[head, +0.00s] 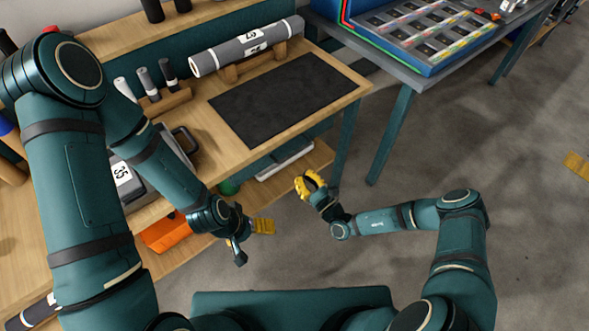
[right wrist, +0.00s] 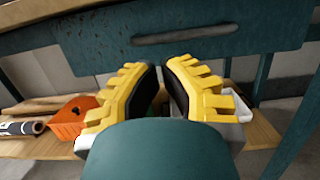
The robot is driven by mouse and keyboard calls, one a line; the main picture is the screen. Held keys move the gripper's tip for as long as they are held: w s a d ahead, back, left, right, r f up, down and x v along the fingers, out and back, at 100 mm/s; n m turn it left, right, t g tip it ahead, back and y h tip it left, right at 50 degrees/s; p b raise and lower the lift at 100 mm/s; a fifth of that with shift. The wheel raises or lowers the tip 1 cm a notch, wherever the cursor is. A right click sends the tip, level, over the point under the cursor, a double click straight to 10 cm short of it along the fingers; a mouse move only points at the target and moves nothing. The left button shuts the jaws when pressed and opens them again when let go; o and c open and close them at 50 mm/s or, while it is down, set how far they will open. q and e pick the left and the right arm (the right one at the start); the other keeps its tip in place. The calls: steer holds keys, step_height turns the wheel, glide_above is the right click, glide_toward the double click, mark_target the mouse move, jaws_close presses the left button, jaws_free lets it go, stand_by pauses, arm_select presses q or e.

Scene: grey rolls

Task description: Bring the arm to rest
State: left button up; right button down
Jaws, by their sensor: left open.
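In the head view my left gripper (head: 258,227) hangs in front of the workbench's front edge, low over the lower shelf's side. It is open, and I see nothing held in it. My right gripper (head: 309,184) is near the right end of the lower shelf, with yellow ridged fingers. In the right wrist view its fingers (right wrist: 160,72) lean toward each other with their dark pads close at the far end. No object shows between them; how far they are apart is hard to tell. My right arm is bent over the floor.
The wooden workbench (head: 225,165) holds a grey roll (head: 240,48) on a cradle, a dark mat (head: 290,97) and several small upright rolls. An orange bin (head: 165,232) is on the lower shelf. A blue-edged tray table (head: 415,72) stands right.

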steer(key=v, duration=0.7)
steer(key=shift+d+f+p, duration=0.15)
steer(key=shift+d+p, duration=0.1)
steer(key=shift+p, duration=0.05)
steer(key=s+a+r+n+g+y, duration=0.1)
steer(key=s+a+n+g, duration=0.3)
steer(key=s+n+g, duration=0.45)
steer(key=s+a+r+n+g, duration=0.1)
steer(key=s+a+n+g, duration=0.3)
steer(key=s+n+g, duration=0.5)
steer(key=s+d+r+n+g+h, duration=0.1)
steer(key=d+n+g+h, duration=0.1)
steer(key=d+n+h, duration=0.4)
steer(key=w+d+r+n+t+h, duration=0.2)
steer(key=w+r+n+t+h, duration=0.1)
steer(key=w+r+t, duration=0.1)
steer(key=shift+d+r+t, duration=0.35)
steer(key=shift+d+r, duration=0.05)
steer(key=shift+r, duration=0.35)
steer(key=shift+w+n, duration=0.1)
steer(key=shift+n, duration=0.15)
